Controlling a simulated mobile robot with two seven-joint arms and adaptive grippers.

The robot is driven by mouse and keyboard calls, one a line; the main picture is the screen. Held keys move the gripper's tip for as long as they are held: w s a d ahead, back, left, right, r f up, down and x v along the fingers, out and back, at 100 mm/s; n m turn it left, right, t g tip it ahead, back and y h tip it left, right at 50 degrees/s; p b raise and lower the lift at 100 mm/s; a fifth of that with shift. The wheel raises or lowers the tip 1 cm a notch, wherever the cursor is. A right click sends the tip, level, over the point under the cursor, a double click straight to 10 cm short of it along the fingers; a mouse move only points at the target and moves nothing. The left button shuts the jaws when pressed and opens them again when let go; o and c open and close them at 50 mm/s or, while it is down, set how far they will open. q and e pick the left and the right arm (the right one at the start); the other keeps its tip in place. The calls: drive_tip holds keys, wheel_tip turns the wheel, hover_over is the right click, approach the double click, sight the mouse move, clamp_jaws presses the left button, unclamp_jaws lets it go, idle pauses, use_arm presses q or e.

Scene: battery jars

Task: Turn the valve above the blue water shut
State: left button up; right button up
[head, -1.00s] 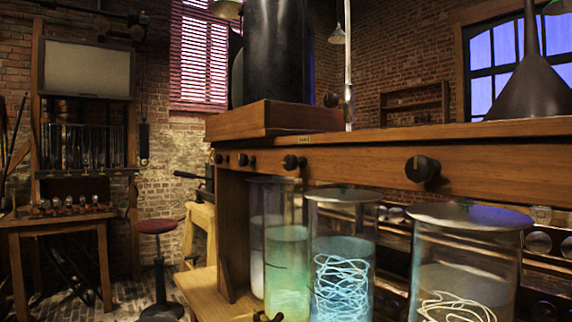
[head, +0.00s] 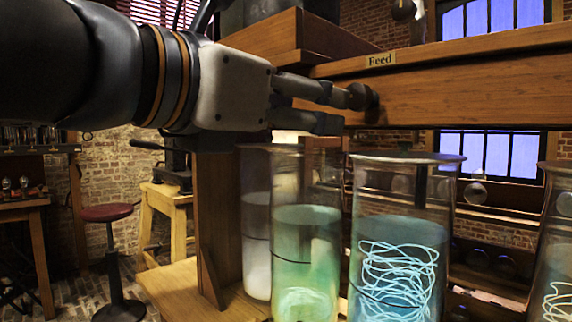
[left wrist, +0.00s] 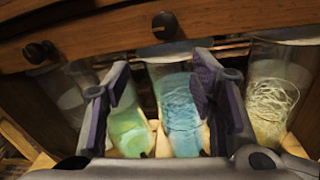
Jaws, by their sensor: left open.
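The jar of blue water (head: 400,235), with pale coiled strands inside, stands under the wooden beam; it also shows in the left wrist view (left wrist: 178,105). A round black valve knob (head: 362,97) sticks out of the beam above it, also in the left wrist view (left wrist: 165,25). My left gripper (head: 335,108) is open and empty, its fingers pointing at this knob. In the left wrist view (left wrist: 160,62) the knob lies beyond the fingertips, roughly centred between them. In the head view the upper finger partly overlaps the knob; I cannot tell whether they touch. My right gripper is out of view.
A green-water jar (head: 305,245) and a pale jar (head: 256,240) stand left of the blue one. A jar with cream coils (left wrist: 270,95) stands right. Another black knob (left wrist: 40,52) is on the beam. A "Feed" label (head: 380,60) is above. A red stool (head: 107,213) stands left.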

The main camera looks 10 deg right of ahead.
sight(354, 95)
use_arm(q)
drive_tip(key=shift+h, duration=0.3)
drive_tip(key=d, duration=0.1)
drive_tip(key=w+d+r, duration=0.1)
drive_tip(key=d, duration=0.1)
drive_tip(key=w+d+r, duration=0.1)
drive_tip(key=shift+w+d, duration=0.15)
drive_tip(key=shift+d, duration=0.15)
drive_tip(key=x, duration=0.6)
drive_tip(key=shift+w+d+r, duration=0.1)
drive_tip(key=shift+w, duration=0.15)
drive_tip(key=c, duration=1.2)
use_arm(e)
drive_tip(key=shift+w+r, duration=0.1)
